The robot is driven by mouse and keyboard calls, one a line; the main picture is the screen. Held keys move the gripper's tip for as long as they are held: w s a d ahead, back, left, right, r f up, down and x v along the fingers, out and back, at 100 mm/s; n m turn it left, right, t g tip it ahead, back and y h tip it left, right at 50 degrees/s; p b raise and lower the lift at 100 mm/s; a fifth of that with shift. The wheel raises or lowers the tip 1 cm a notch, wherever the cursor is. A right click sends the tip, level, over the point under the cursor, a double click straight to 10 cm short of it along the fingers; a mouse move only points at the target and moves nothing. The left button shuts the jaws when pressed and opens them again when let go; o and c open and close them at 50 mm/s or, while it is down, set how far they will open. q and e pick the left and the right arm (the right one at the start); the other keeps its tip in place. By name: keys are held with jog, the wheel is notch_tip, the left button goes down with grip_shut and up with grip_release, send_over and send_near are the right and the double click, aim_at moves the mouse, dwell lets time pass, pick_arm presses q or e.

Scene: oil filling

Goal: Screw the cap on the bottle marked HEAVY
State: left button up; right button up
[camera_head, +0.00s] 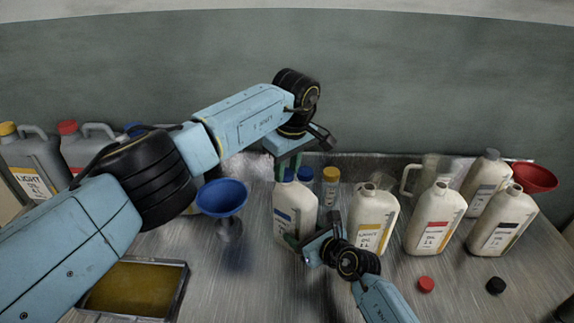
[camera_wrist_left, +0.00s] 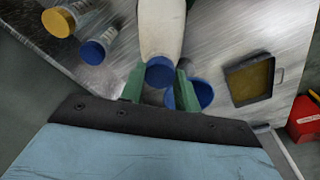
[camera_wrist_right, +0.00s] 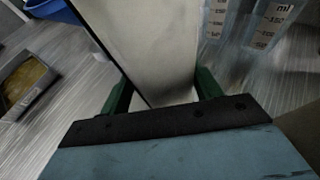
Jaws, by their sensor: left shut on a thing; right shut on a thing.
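A white bottle (camera_head: 294,218) with a blue-marked label stands near the middle of the table; its label text is too small to read. My right gripper (camera_head: 303,238) is shut on its lower body. The bottle's pale wall (camera_wrist_right: 150,45) fills the space between the fingers in the right wrist view. My left gripper (camera_head: 288,163) points down over the bottle's top, shut on a blue cap (camera_wrist_left: 159,72). The cap sits at the bottle's mouth, in line with it; I cannot tell how tight it is.
White bottles with yellow (camera_head: 372,222), red (camera_head: 434,222) and dark (camera_head: 497,224) labels stand uncapped to the right. A red cap (camera_head: 426,284) and a black cap (camera_head: 495,285) lie in front. A blue funnel (camera_head: 222,198) and an oil tray (camera_head: 183,285) are left.

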pick_arm(q)
jog(key=shift+f, duration=0.1)
pick_arm(e)
grip_shut()
pick_arm(q)
jog(key=m, duration=0.3)
jog(key=shift+a, duration=0.15)
jog(key=m, duration=0.4)
jog(key=shift+h, duration=0.4)
jog(key=m, duration=0.4)
jog(key=m+h, duration=0.1)
jog(key=m, duration=0.4)
jog(key=o, duration=0.9)
jog(key=shift+a, duration=0.1)
